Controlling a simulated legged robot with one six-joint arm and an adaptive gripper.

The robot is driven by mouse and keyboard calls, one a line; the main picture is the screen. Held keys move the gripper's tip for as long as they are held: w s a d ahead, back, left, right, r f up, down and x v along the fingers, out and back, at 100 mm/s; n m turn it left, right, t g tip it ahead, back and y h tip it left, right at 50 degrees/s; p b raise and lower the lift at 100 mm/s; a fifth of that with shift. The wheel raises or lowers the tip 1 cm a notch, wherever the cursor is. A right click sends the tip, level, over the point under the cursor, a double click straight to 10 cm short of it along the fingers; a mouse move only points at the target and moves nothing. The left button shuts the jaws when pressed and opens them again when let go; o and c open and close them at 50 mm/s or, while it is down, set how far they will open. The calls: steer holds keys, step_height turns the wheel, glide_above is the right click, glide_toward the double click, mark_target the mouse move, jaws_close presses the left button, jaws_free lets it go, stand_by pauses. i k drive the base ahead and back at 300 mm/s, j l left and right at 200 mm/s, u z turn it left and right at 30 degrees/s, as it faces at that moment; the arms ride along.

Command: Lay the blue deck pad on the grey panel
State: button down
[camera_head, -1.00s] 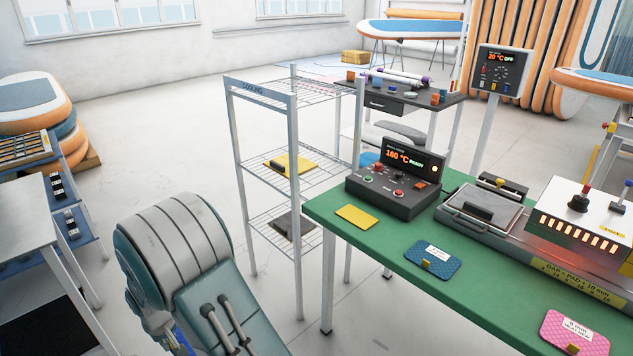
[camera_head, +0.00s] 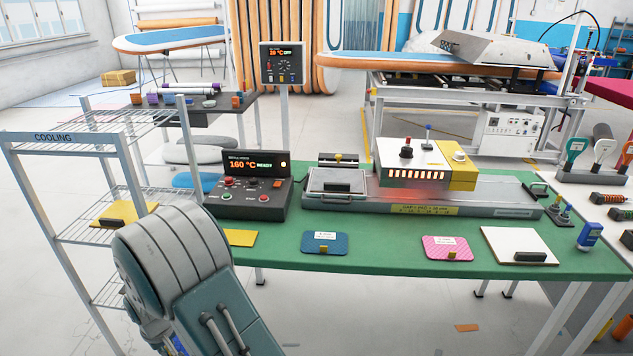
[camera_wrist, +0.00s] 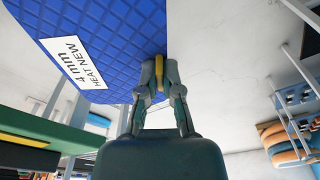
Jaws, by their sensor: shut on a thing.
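My gripper (camera_wrist: 160,76) is shut on the yellow tab of a bright blue, quilted deck pad (camera_wrist: 115,35) in the wrist view. Its white label reads "4 mm HEAT NEW". The pad hangs from the fingertips over the floor. In the head view my arm shows at lower left, and the gripper is hidden. Another blue pad (camera_head: 325,243), with a label and yellow tab, lies on the green table. A grey panel with a black handle (camera_head: 325,177) lies at the left end of the heater rail.
The green table (camera_head: 380,260) also bears a yellow plate (camera_head: 240,238), a pink pad (camera_head: 447,247), a white plate (camera_head: 510,240), a control box (camera_head: 250,190) reading 160 °C READY and a glowing heater (camera_head: 410,165). A cooling rack (camera_head: 60,140) stands at left, close to my arm.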

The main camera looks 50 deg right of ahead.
mark_target(338, 177)
steer(key=j+z, duration=0.15)
steer(key=z, duration=0.3)
steer(key=j+z, duration=0.2)
steer(key=z, duration=0.25)
steer(key=k+j+z, duration=0.1)
steer(key=z, duration=0.35)
